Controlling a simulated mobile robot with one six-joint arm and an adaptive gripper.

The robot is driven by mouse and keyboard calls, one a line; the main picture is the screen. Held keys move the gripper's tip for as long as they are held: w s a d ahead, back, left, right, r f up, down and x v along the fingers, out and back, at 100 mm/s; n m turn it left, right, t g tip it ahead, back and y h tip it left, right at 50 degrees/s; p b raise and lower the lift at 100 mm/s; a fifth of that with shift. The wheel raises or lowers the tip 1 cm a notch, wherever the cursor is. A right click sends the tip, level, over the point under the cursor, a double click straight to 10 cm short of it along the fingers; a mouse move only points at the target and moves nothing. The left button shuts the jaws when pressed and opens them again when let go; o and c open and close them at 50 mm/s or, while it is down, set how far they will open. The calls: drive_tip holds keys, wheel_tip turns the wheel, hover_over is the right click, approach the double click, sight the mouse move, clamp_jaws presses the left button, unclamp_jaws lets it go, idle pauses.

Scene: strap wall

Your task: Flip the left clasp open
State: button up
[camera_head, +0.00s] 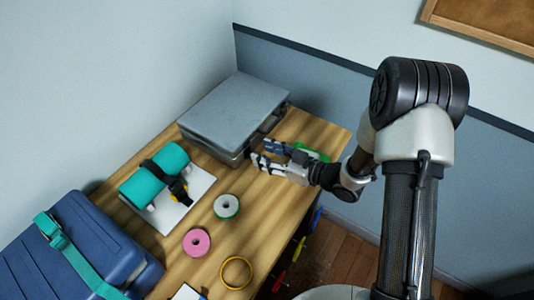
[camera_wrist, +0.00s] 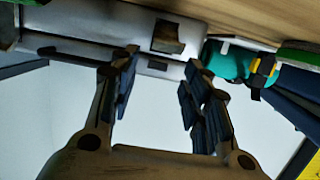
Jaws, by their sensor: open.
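A grey metal case (camera_head: 232,108) lies on the wooden bench near the wall corner; its front also spans the top of the wrist view (camera_wrist: 95,22). A dark-framed square clasp (camera_wrist: 168,37) shows on the case front in the wrist view, on the side near the teal roll. I take it as the left clasp; I cannot tell whether it is flipped. My gripper (camera_head: 261,153) is at the case's front near its lower corner and hides part of that face. In the wrist view its fingers (camera_wrist: 160,75) are apart and empty, just short of the case.
A teal roll (camera_head: 155,174) with a black strap and yellow buckle lies on a white board left of the case. Green (camera_head: 227,206) and pink (camera_head: 196,242) tape rolls and a yellow ring (camera_head: 236,273) lie in front. A blue case (camera_head: 85,240) is at lower left.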

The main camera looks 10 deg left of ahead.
drive_tip(key=v, duration=1.2)
drive_tip(key=shift+f, duration=0.1)
drive_tip(key=w+d+r+m+t+h, duration=0.3)
drive_tip(key=w+d+r+t+h, duration=0.1)
drive_tip(key=w+d+r+h, duration=0.45)
drive_tip(key=s+d+r+m+h, duration=0.45)
drive_tip(key=d+r+h, duration=0.2)
drive_tip(key=d, duration=0.25)
drive_tip(key=s+a+r+m+g, duration=0.2)
drive_tip(key=s+m, duration=0.1)
drive_tip(key=s, duration=0.9)
drive_tip(key=s+a+r+m+g+y, duration=0.1)
drive_tip(key=s+a+m+g, duration=0.1)
drive_tip(key=s, duration=1)
drive_tip(key=shift+s+a+r+m+g, duration=0.3)
drive_tip(key=shift+r+m+g, duration=0.1)
drive_tip(key=shift+m+g, duration=0.15)
